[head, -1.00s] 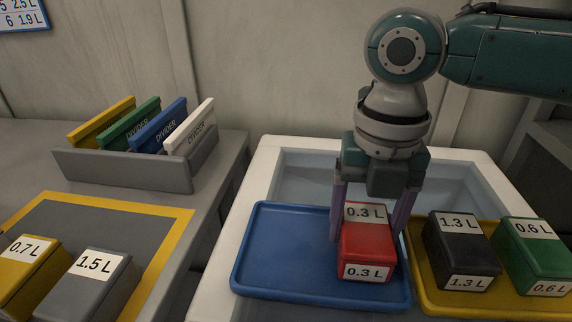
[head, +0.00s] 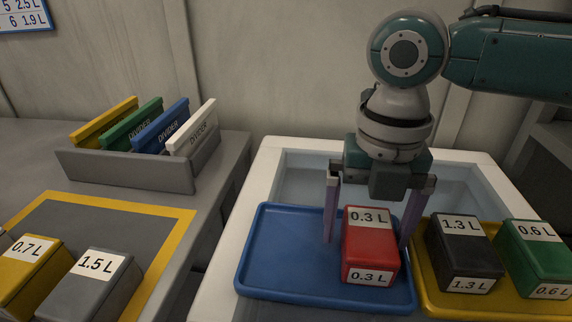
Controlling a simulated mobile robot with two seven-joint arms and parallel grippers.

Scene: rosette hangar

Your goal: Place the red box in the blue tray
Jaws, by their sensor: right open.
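The red box (head: 370,247), labelled 0.3 L, sits upright in the right part of the blue tray (head: 275,255). My right gripper (head: 368,235) is open, with its purple fingers apart on the left and right sides of the red box. There is a visible gap between the left finger and the box. The lower part of the right finger is close to the box and the tray's right edge; whether it touches is hard to tell. My left gripper is not in view.
A yellow tray (head: 430,297) beside the blue one holds a black box (head: 462,252) and a green box (head: 537,255). A white-rimmed basin (head: 222,262) lies beneath the trays. On the left table are a divider rack (head: 125,170), a yellow box (head: 28,275) and a grey box (head: 90,285).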

